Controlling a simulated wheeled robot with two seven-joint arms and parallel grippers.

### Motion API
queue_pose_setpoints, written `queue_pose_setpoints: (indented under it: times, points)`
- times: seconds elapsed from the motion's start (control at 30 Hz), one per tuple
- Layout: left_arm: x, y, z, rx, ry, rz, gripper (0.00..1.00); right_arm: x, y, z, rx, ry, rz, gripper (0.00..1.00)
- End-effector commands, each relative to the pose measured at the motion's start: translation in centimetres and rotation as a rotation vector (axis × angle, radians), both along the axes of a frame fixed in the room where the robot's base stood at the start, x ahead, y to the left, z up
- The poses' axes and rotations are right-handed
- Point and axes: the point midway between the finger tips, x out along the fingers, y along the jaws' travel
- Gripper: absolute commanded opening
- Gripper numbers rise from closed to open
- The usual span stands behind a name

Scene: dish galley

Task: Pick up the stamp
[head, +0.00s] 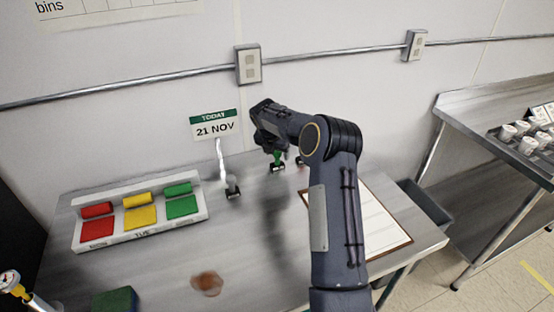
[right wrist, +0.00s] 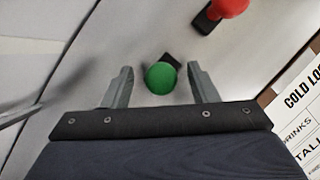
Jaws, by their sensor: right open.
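A stamp with a green handle and dark base (head: 277,160) stands on the metal table near the wall. In the right wrist view its round green knob (right wrist: 160,78) lies between the two fingers. My right gripper (right wrist: 163,88) is open around that knob, apart from it on both sides. In the head view my right gripper (head: 270,142) is just above the green stamp and partly hides it. A second stamp, with a red knob (right wrist: 228,8), stands to the right; in the head view it is mostly hidden behind my arm. My left gripper is not in view.
A white tray (head: 143,234) with red, yellow and green blocks sits at left. A "21 NOV" sign (head: 215,125) stands near the wall, with a pale, dark-footed object (head: 232,190) below. A clipboard (head: 385,228) lies right. A brown blob (head: 207,283) and green block (head: 115,301) are in front.

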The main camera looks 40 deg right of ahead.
Motion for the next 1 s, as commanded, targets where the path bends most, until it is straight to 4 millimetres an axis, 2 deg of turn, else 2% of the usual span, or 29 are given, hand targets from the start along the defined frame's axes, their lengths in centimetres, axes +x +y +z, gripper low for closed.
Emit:
queue_pose_setpoints:
  times: [0.03,0.2,0.47,0.8,1.0]
  points:
    - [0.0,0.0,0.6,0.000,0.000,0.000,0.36,0.1,-0.4,-0.6,0.001,0.004,-0.001,0.54]
    - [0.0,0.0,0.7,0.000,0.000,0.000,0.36,0.4,-0.9,-2.2,0.000,0.001,0.000,0.54]
    - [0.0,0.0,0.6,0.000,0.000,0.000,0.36,0.4,-0.9,-2.4,0.001,-0.001,-0.001,0.52]
    - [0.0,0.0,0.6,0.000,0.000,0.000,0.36,0.4,-0.9,-2.4,0.001,-0.001,-0.001,0.08]
    - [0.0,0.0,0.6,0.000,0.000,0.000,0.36,0.4,-0.9,-2.3,0.001,-0.001,-0.001,0.07]
